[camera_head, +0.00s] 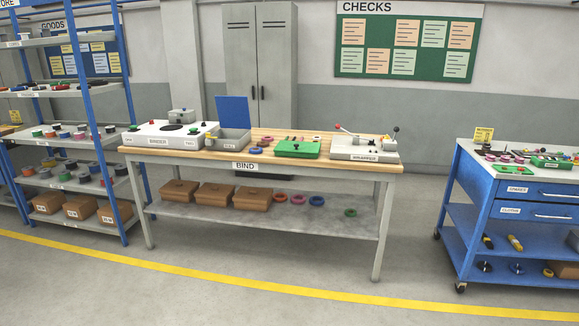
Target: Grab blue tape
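A small blue ring (256,151), which looks like a roll of tape, lies on the wooden top of the bench marked BIND (370,168), just right of a grey open box. Another blue ring (316,201) lies on the bench's lower shelf, right of two reddish-pink rings (289,198). Both are too small to tell for sure that they are tape. Neither of my grippers shows in the head view.
On the bench stand a white machine marked BINDER (160,140), the grey box (230,143), a green case (297,150) and a machine marked WRAPPER (362,150). A stocked rack (95,110) stands left, a blue cart (520,208) right. The floor in front is clear.

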